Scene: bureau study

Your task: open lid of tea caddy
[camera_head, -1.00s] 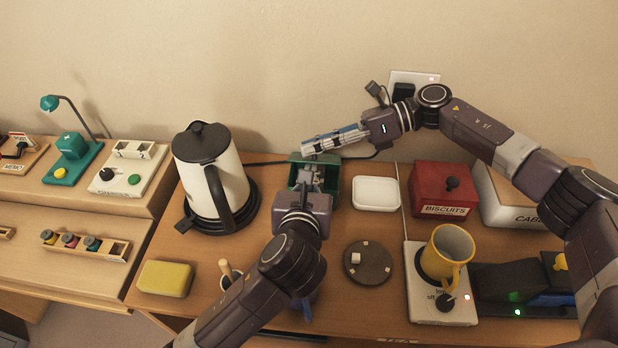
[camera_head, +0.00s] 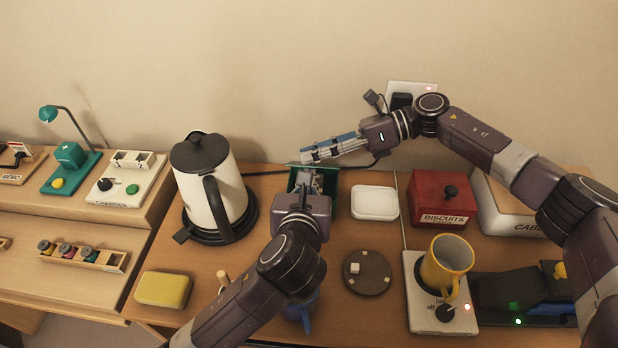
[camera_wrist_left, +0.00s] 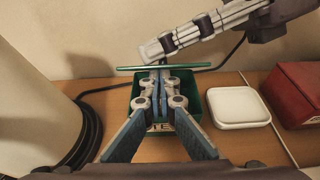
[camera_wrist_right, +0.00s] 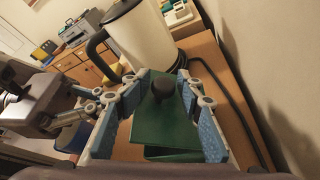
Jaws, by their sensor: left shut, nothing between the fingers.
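The green tea caddy (camera_wrist_left: 196,107) stands near the wall, between the kettle and a white dish; my left arm partly hides it in the head view. Its green lid (camera_wrist_right: 160,113) is raised off the box at an angle, with a dark round knob (camera_wrist_right: 163,88) on it. In the left wrist view the lid (camera_wrist_left: 190,67) shows edge-on as a thin bar. My left gripper (camera_wrist_left: 160,72) is shut and empty, its fingertips at the lid's edge above the caddy. My right gripper (camera_wrist_right: 157,80) is open, with its fingers on either side of the knob, apparently apart from it.
A white kettle (camera_head: 205,185) stands left of the caddy, with a cable behind. The white dish (camera_head: 375,203) and red biscuits box (camera_head: 440,200) are to the right. A round dark disc (camera_head: 367,272) and yellow mug (camera_head: 446,262) lie nearer the front.

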